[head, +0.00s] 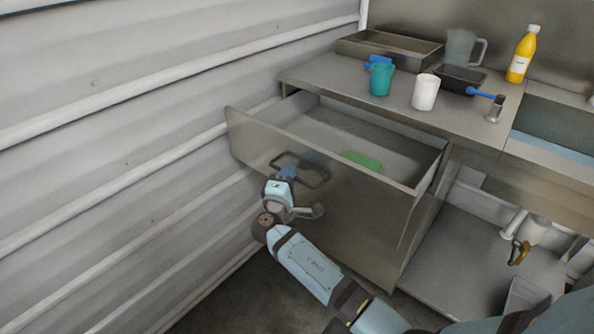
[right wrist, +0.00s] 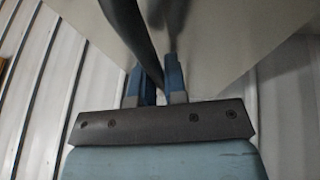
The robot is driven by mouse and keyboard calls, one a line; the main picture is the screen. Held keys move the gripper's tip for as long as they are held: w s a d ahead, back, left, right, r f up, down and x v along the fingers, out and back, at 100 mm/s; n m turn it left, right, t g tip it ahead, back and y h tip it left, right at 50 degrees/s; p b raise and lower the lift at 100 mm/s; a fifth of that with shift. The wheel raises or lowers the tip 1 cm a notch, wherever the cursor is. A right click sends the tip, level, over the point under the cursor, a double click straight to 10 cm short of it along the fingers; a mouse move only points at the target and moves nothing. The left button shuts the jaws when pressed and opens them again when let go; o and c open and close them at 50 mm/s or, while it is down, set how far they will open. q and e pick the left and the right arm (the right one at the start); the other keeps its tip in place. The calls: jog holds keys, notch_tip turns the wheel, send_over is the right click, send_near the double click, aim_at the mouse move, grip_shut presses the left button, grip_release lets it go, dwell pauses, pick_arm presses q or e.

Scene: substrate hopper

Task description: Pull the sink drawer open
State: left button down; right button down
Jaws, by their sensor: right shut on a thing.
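The sink drawer (head: 320,190) is a grey metal drawer under the counter, and it stands pulled out with its inside showing. A green item (head: 362,160) lies on the drawer floor. The dark bar handle (head: 313,172) is on the drawer's front face. My right gripper (head: 287,173) is at the left part of the handle. In the right wrist view its blue fingers (right wrist: 160,82) are shut around the dark handle bar (right wrist: 135,28), with the drawer front (right wrist: 225,40) beyond. My left gripper is not in view.
The counter (head: 400,100) carries a teal cup (head: 381,79), a white cup (head: 425,92), a yellow bottle (head: 523,54), a clear jug (head: 461,47) and trays. A corrugated wall (head: 110,140) stands close on the left. A lower shelf (head: 480,260) is at right.

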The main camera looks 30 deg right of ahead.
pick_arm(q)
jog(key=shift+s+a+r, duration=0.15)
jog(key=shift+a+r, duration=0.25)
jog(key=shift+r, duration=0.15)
pick_arm(e)
jog(key=shift+s+a, duration=0.25)
jog(key=shift+a, duration=0.35)
jog(key=shift+s+a, duration=0.25)
jog(key=shift+a, duration=0.35)
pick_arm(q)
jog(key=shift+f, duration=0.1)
pick_arm(e)
jog(key=c, duration=1.2)
grip_release()
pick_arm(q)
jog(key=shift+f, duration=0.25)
